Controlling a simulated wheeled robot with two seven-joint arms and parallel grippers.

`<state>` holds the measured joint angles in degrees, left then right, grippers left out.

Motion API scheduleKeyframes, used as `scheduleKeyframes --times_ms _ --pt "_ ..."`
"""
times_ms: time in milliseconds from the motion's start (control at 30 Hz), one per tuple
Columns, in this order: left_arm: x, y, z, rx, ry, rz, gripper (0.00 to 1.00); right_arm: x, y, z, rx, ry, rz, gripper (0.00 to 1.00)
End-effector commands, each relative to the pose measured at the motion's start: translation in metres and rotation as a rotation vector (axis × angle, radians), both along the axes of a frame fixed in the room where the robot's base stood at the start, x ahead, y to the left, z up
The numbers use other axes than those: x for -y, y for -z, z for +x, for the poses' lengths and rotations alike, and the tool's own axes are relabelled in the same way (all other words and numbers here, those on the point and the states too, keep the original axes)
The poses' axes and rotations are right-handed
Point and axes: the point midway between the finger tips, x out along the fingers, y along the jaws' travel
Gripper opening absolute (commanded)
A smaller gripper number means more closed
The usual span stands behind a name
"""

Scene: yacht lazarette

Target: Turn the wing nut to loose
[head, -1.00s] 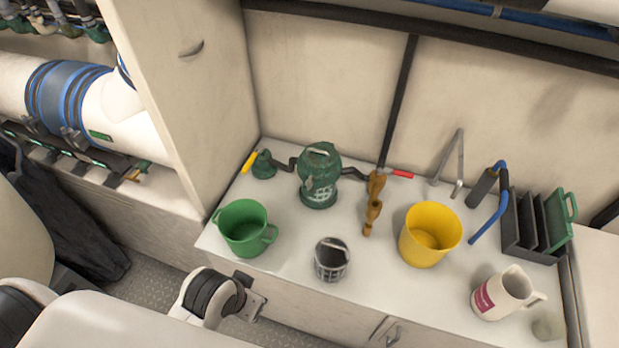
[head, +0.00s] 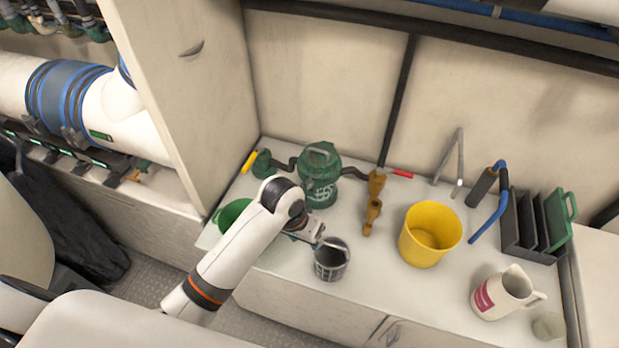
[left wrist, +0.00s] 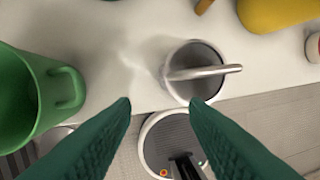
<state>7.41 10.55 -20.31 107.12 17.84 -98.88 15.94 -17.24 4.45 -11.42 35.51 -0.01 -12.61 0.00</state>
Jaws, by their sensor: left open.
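A green strainer (head: 320,180) stands upright at the back of the white counter, joined to dark pipes on both sides. A small raised piece (head: 321,150) on its lid may be the wing nut; its shape is too small to tell. My left gripper (head: 316,238) is in front of the strainer, apart from it, above the grey mesh basket (head: 331,268). In the left wrist view, its two green fingers (left wrist: 160,103) are spread with nothing between them. The basket's handle (left wrist: 205,72) shows just beyond the fingertips. My right gripper is not in view.
A green bucket (head: 232,213) stands left, partly hidden by my left arm. A bronze fitting (head: 372,215), yellow bucket (head: 430,238), white jug (head: 500,294) and dark rack (head: 520,230) stand to the right. A tall cabinet wall (head: 190,90) rises at left.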

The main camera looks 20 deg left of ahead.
Motion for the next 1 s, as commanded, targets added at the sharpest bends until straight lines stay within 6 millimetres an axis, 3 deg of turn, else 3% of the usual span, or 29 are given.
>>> scheduleKeyframes --times_ms 33,200,400,533,667,867,1000 --pt "0.000 -0.008 0.026 -0.013 -0.009 0.014 0.41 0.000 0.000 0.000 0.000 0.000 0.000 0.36" --pt "-0.005 -0.040 0.093 -0.083 -0.077 0.059 0.41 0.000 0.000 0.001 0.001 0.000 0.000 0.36" --pt "-0.025 -0.089 0.149 -0.140 -0.193 0.112 0.41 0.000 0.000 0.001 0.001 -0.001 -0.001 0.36" --pt "-0.035 -0.110 0.166 -0.158 -0.246 0.128 0.41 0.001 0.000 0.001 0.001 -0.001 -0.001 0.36" --pt "-0.039 -0.115 0.172 -0.166 -0.266 0.132 0.41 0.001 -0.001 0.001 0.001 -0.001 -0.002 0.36" --pt "-0.039 -0.090 0.170 -0.170 -0.267 0.134 0.41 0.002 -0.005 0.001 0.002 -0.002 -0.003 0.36" --pt "-0.038 -0.060 0.170 -0.170 -0.266 0.134 0.41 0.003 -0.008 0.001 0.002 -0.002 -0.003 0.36"
